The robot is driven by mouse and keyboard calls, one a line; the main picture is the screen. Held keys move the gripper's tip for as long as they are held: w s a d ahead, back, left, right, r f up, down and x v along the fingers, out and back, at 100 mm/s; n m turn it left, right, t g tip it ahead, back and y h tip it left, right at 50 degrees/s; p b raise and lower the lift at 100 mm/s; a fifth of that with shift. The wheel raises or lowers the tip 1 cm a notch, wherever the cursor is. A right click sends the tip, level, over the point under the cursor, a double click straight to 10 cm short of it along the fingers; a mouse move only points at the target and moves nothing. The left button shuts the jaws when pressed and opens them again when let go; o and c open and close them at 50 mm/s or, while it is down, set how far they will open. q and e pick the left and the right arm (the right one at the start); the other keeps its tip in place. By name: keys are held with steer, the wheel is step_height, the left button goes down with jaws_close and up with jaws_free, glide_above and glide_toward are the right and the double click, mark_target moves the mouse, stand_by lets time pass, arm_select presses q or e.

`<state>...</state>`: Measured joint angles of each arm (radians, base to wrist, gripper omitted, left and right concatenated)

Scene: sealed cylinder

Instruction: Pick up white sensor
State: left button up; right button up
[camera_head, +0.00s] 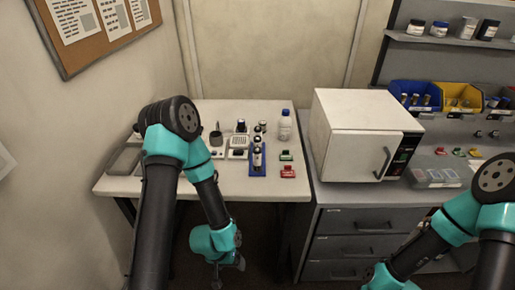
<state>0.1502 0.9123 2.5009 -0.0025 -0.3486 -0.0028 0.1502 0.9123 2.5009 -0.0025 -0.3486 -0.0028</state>
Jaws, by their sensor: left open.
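Several small items stand on the white table, and I cannot tell for sure which is the white sensor. One candidate is a small white box with a dark face (238,154). A white device with a grille (239,141) stands just behind it. A pale block (217,154) lies to their left, partly beside my left arm. My left gripper (228,264) is open, low in front of the table's front edge, well apart from these items; its fingers are small and dark in the picture. My right arm comes in from the right; its gripper is outside the frame.
The white table (278,189) also bears a blue rack (257,171) with metal cylinders, a capped bottle (285,126), a green piece (286,156), a red piece (288,172) and a grey tray (125,160). A white oven-like box (350,140) stands on the grey cabinet (350,222) to the right.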

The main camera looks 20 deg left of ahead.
stand_by(0.3)
arm_select(q)
steer(key=c, duration=0.4)
steer(key=shift+o, duration=0.2)
steer(key=shift+r, duration=0.1)
